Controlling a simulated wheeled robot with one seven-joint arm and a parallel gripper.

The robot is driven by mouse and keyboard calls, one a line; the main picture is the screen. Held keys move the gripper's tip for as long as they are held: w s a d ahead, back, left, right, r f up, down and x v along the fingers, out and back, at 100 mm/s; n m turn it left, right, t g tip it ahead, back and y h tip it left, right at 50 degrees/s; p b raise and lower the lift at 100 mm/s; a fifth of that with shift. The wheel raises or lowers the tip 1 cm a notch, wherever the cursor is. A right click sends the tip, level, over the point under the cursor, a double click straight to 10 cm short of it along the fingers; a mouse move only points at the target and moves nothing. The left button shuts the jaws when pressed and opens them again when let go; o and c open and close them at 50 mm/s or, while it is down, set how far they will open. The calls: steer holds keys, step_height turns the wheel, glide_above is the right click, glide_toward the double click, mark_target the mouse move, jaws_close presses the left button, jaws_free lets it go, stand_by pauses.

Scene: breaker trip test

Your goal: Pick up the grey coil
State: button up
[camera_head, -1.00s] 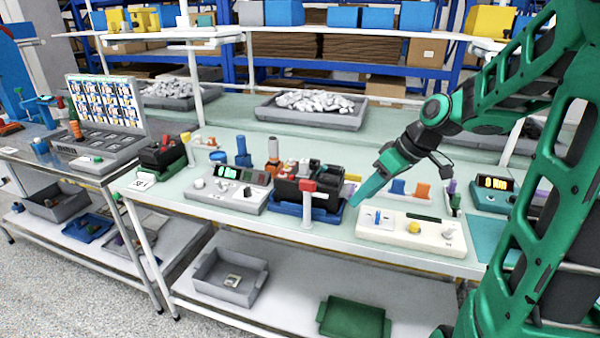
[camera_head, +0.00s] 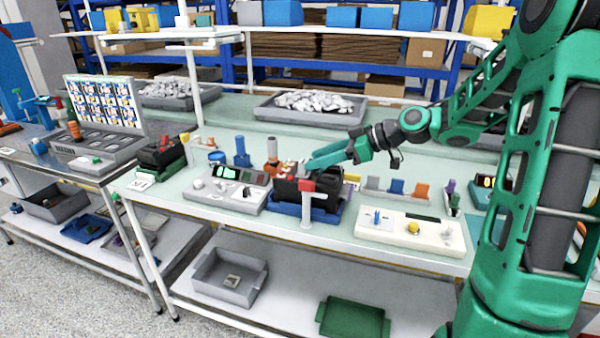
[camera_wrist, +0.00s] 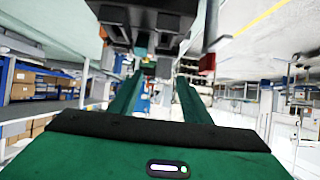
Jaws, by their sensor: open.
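My gripper (camera_head: 310,167) reaches in from the right with its fingers over the black breaker unit (camera_head: 290,190), which sits in a blue tray (camera_head: 322,216). A grey block (camera_head: 373,183) also shows in the rack, beside a blue piece (camera_head: 396,186) and an orange piece (camera_head: 421,191).
A grey tray of metal parts (camera_head: 262,112) lies behind.

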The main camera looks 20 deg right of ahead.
mark_target(303, 161)
steer(key=shift+x, duration=2.65)
steer(key=shift+s+a+r, duration=0.1)
steer(key=shift+s, duration=0.05)
jaws_close()
